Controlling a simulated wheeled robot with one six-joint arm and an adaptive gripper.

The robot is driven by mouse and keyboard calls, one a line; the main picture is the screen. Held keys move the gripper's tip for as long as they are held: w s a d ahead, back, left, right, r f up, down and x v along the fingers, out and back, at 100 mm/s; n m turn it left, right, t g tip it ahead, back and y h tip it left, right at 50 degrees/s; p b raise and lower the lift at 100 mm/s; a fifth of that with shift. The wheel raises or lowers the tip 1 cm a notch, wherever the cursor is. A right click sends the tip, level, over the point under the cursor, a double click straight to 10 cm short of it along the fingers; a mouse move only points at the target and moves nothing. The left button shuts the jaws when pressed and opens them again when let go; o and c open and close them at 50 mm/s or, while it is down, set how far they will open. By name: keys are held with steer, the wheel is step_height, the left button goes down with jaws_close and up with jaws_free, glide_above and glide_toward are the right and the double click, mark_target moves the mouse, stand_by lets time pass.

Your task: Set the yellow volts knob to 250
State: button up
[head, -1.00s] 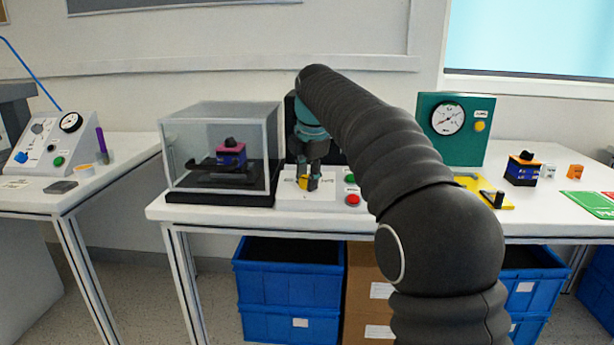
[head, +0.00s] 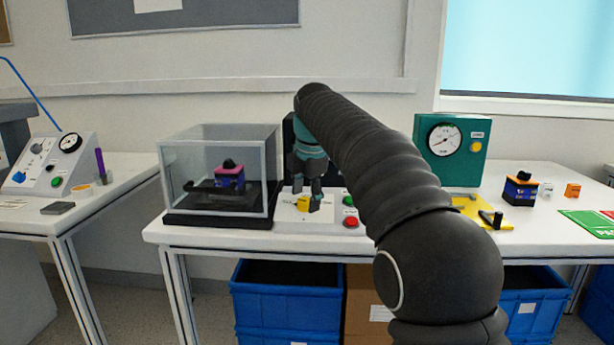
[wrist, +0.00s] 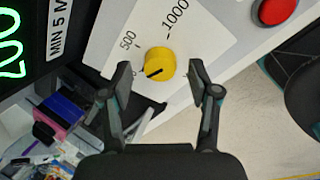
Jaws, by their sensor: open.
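The yellow knob (wrist: 160,62) is round, with a dark pointer line running toward its lower left in the wrist view. It sits on a white panel (wrist: 103,48) printed with 500 and 1000. Another mark by the left finger shows only a 0; the rest is hidden. The pointer lies near or just below that mark; I cannot tell its exact alignment. My gripper (wrist: 160,72) is open, with one finger at each side of the knob and visible gaps. In the head view, my gripper (head: 305,199) is over the yellow knob (head: 303,204).
A green-digit display (wrist: 12,45) is partly cut off in the wrist view. A red button (head: 351,222) and green button (head: 348,201) stand right of the knob. A glass case (head: 219,172) stands close on the left. A gauge box (head: 451,150) stands right.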

steer(key=v, duration=1.1)
steer(key=shift+s+d, duration=0.1)
steer(key=s+d+f+m+t, duration=0.1)
steer(key=s+d+f+m, duration=0.2)
steer(key=s+d+m, duration=0.4)
steer(key=s+d+f+m, duration=0.3)
steer(key=s+d+m, duration=0.25)
steer(key=s, duration=0.35)
steer(key=s+d+f+m, duration=0.2)
steer(key=s+f+m, duration=0.4)
steer(key=s+f, duration=0.3)
steer(key=s+d+f+m+t+h, duration=0.1)
steer(key=s+d+f+m, duration=0.2)
steer(key=s+f+m, duration=0.3)
steer(key=s+f, duration=0.3)
steer(key=f, duration=0.1)
steer(key=shift+f+m, duration=0.3)
steer(key=shift+m, duration=0.05)
